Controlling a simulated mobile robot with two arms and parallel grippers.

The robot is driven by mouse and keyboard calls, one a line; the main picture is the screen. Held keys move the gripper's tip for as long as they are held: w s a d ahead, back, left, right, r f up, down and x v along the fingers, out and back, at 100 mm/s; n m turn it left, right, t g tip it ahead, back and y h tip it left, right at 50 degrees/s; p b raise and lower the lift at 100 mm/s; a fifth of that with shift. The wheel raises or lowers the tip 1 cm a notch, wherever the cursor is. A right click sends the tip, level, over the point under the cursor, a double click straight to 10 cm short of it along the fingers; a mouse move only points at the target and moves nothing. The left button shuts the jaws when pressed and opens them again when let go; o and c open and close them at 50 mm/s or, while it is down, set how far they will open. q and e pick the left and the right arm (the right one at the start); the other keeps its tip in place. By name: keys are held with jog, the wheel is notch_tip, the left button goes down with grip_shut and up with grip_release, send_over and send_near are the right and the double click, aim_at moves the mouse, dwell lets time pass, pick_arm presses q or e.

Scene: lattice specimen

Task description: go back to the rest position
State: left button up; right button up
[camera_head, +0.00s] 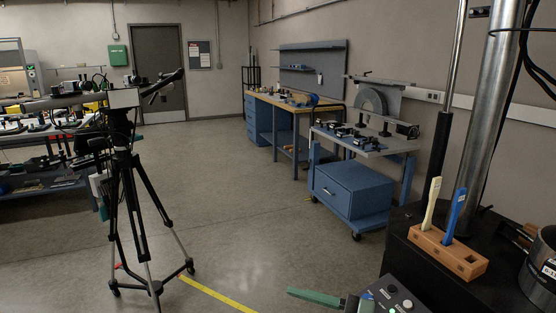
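Neither of my grippers shows in the head view, and no arm of mine can be made out. The task names no object. In front of me at the lower right, a dark machine base (403,250) bears a wooden block (447,255). A cream-handled tool (431,203) and a blue-handled tool (456,215) stand upright in the block.
A black tripod (124,185) stands at the left. A grey control box (393,296) and a green handle (315,297) sit at the bottom edge. A blue cart (352,190) stands by the right wall. The middle floor (235,195) is clear.

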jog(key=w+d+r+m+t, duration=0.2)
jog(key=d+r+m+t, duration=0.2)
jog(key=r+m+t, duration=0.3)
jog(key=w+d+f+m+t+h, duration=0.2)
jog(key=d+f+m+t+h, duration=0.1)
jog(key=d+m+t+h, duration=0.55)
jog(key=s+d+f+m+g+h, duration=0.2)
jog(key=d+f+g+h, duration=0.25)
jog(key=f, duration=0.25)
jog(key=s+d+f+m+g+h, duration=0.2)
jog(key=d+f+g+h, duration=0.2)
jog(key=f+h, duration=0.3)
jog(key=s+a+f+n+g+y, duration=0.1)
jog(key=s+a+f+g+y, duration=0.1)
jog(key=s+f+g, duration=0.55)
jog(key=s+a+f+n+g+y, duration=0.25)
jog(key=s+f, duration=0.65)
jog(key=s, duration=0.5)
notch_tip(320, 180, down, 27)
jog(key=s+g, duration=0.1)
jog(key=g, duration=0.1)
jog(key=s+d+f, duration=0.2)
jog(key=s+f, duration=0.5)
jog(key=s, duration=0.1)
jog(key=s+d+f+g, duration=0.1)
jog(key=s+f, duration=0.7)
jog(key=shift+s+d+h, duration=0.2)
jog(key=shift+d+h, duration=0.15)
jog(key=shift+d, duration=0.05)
